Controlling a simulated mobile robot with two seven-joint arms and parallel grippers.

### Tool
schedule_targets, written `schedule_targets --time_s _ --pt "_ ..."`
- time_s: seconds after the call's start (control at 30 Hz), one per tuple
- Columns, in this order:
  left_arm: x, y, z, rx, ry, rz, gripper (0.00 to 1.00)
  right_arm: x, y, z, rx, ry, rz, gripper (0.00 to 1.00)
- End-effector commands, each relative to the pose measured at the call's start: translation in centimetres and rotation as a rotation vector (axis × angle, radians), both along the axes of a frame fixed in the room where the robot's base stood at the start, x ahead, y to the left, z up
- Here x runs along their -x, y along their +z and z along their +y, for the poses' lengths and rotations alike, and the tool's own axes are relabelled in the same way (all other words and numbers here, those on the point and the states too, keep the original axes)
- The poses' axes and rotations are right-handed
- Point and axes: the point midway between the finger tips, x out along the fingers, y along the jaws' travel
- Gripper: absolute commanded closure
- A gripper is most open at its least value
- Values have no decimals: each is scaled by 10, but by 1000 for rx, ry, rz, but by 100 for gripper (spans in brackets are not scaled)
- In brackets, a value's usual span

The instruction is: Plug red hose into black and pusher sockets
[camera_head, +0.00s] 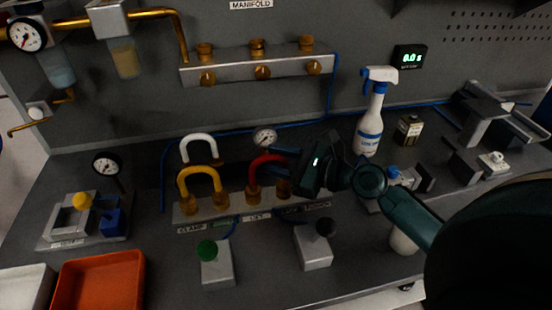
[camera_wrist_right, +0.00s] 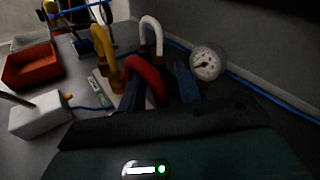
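The red hose (camera_head: 264,161) is a short arch over the brass fittings of the socket block (camera_head: 228,208). Its left end sits at a brass socket; its right end is partly hidden behind my right gripper. My right gripper (camera_head: 279,163) reaches in from the right, its two blue fingers apart at the arch. In the right wrist view the red hose (camera_wrist_right: 146,70) runs between the fingers (camera_wrist_right: 158,88), with a gap beside the left finger, so the grip looks open. Labels at the block's front include CLAMP and LIFT; the others are too small or dark to read. My left gripper is not visible.
Yellow (camera_head: 199,172) and white (camera_head: 198,141) hose arches stand left of the red one. A gauge (camera_head: 265,138) stands behind. Green-knob (camera_head: 216,268) and black-knob (camera_head: 314,252) boxes sit in front. A spray bottle (camera_head: 369,125) stands right; an orange tray (camera_head: 98,283) lies left.

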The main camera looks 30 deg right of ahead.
Motion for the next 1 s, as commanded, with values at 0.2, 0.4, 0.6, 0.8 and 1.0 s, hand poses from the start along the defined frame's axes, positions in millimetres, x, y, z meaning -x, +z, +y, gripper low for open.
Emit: schedule_targets --time_s 0.2,0.4,0.6,0.8,1.0 --pt "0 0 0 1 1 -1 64 0 0 0 0 0 0 61" --pt "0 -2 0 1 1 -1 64 6 -1 -5 0 -1 3 61" --pt "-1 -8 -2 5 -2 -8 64 32 0 -24 1 -2 6 61" --pt "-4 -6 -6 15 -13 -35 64 65 6 -47 2 -1 4 61" --pt "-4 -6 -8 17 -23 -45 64 90 12 -66 -1 -3 3 61"
